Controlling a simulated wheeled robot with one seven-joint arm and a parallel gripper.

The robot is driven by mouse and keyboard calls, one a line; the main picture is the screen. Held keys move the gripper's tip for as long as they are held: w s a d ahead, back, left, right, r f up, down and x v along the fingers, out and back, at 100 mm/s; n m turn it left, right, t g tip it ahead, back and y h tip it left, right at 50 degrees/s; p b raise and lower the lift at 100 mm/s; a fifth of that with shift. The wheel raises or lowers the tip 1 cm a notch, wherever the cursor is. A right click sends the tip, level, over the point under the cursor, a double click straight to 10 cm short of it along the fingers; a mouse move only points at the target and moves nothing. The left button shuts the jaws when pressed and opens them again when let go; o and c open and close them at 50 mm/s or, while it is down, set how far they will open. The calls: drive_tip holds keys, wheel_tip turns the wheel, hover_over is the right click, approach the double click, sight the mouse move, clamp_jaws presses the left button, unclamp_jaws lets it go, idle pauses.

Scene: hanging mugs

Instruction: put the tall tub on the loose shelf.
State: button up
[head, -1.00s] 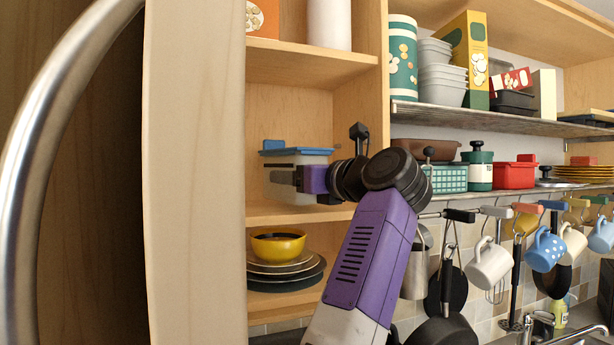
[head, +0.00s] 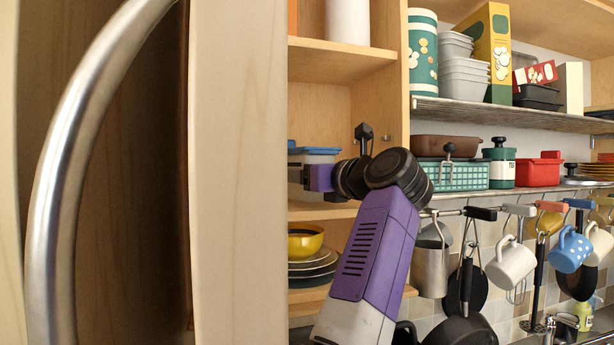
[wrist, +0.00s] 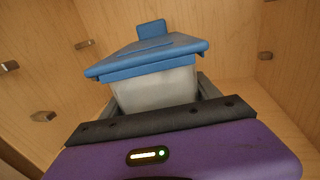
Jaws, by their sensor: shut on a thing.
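The tub, with a pale translucent body and a blue lid (head: 316,151), is inside the wooden cabinet, between two shelves. It also shows in the wrist view (wrist: 155,88), upright between the dark fingers. My gripper (wrist: 160,95) is shut on its body, below the lid. In the head view the cabinet's front panel hides the tub's left part and my wrist covers some of its right. The shelf (head: 325,211) is just below the tub; I cannot tell whether they touch. Which shelf is the loose one is not clear.
An upper shelf (head: 340,62) holds a white cylinder (head: 348,22). A yellow bowl (head: 305,241) sits on stacked plates below. A wooden panel (head: 238,170) with a metal handle (head: 60,180) stands close at left. Hanging mugs (head: 510,262) and a pot (head: 430,268) are at right.

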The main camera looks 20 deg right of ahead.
drive_tip(key=shift+f, duration=0.35)
drive_tip(key=o, duration=2.1)
drive_tip(key=shift+o, duration=0.4)
drive_tip(key=b+v, duration=0.3)
drive_tip(key=v, duration=0.4)
drive_tip(key=shift+s+d+f, duration=0.1)
drive_tip(key=shift+s, duration=0.25)
